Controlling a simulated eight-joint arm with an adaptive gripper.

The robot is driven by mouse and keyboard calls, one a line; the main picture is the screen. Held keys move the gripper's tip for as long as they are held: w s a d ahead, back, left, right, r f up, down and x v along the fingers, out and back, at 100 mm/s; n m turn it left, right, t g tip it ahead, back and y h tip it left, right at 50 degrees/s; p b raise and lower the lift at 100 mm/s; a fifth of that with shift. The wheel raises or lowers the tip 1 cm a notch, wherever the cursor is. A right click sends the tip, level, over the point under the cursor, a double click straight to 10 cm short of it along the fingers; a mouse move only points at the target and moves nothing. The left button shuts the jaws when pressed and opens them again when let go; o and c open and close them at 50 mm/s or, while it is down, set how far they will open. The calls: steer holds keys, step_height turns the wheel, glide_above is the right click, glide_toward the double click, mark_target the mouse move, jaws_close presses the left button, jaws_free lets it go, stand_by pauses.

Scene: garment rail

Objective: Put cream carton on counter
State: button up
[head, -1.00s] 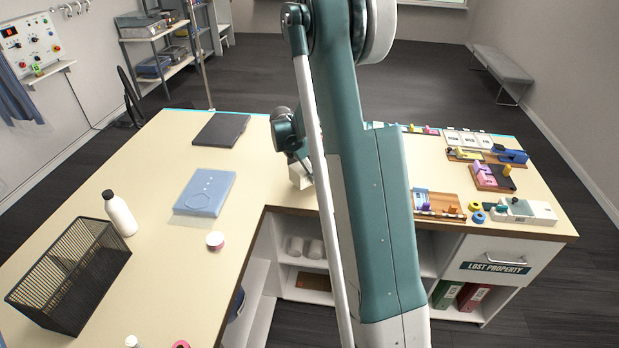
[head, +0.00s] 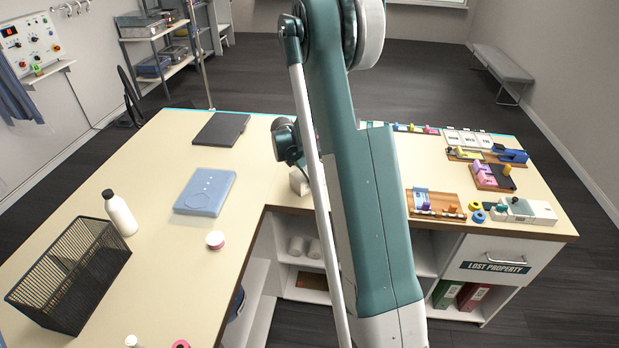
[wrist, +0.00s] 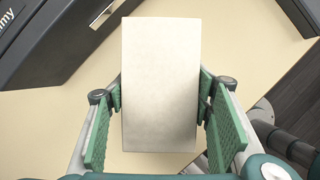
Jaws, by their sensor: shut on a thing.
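The cream carton (wrist: 160,85) is a plain off-white box between the green pads of my gripper (wrist: 160,112) in the wrist view. The gripper is shut on it, with one pad against each side. In the head view the carton (head: 298,182) is a small pale block, partly hidden by my arm, over the inner corner of the cream counter (head: 150,240). The wrist view shows the counter surface (wrist: 75,115) behind the carton. I cannot tell whether the carton touches the counter.
A dark flat folder (head: 221,129) and a blue case (head: 205,192) lie left of the carton. A white bottle (head: 120,214), black mesh basket (head: 70,275) and tape roll (head: 215,240) stand nearer. Wooden trays (head: 436,204) with coloured parts fill the right. Counter between case and carton is clear.

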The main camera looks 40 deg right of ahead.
steer(key=o, duration=1)
steer(key=shift+r+p, duration=0.2)
steer(key=shift+p, duration=0.1)
steer(key=shift+v, duration=5.95)
steer(key=shift+a, duration=0.1)
steer(key=shift+s+a+r, duration=0.1)
steer(key=shift+a+r, duration=0.15)
steer(key=shift+r, duration=0.1)
steer(key=s+a+r+m+t+y, duration=0.3)
steer(key=s+a+r+m, duration=0.5)
steer(key=s+a+r, duration=0.95)
steer(key=s+a+m+t, duration=0.1)
steer(key=s+a+m, duration=0.2)
steer(key=s+a, duration=0.2)
steer(key=s+a+m+t+y, duration=0.1)
steer(key=s+a+m, duration=0.2)
steer(key=s+a, duration=0.2)
steer(key=s+a+m+t, duration=0.2)
steer(key=s+a+m, duration=0.2)
steer(key=s+a, duration=0.2)
steer(key=shift+s+f, duration=0.2)
steer(key=shift+s, duration=0.3)
steer(key=shift+s+f, duration=0.2)
steer(key=shift+s, duration=0.3)
